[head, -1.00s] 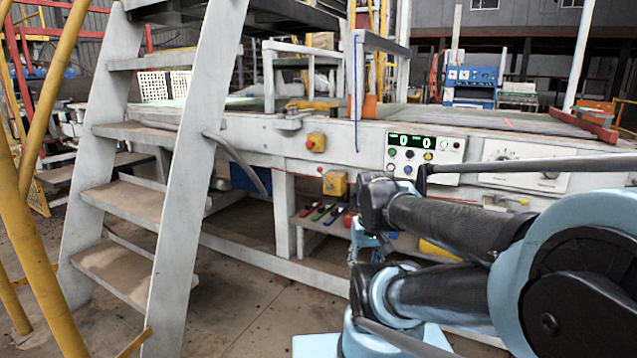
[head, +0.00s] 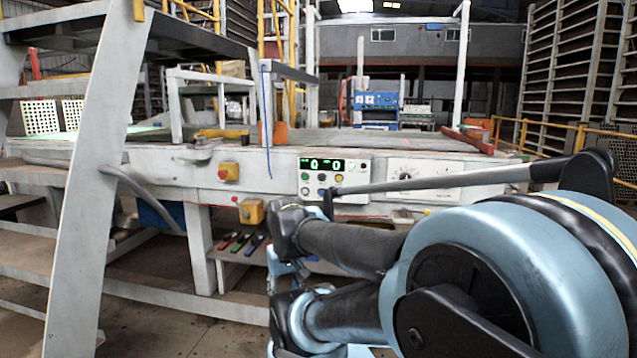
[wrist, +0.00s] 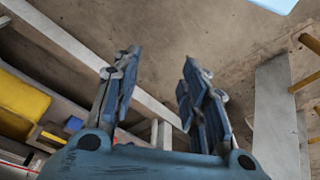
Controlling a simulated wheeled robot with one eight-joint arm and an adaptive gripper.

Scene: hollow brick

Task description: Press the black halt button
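The control panel (head: 352,166) is a white plate with a green-lit display on the front of the long grey machine. It carries several small coloured buttons. A small black button (head: 322,177) sits below the display, left of a yellow one; its label is too small to read. My gripper (wrist: 161,62) is open and empty in the wrist view, its two blue fingers apart over the floor. In the head view my arm reaches toward the machine below the panel, and the fingers are mostly hidden by it. The panel is not visible in the wrist view.
A red button on a yellow box (head: 229,172) and a lower yellow box (head: 251,212) are left of the panel. A metal stair (head: 88,190) stands at the left. A low shelf (head: 232,252) holds coloured-handled tools. A white knob panel (head: 424,176) is at the right.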

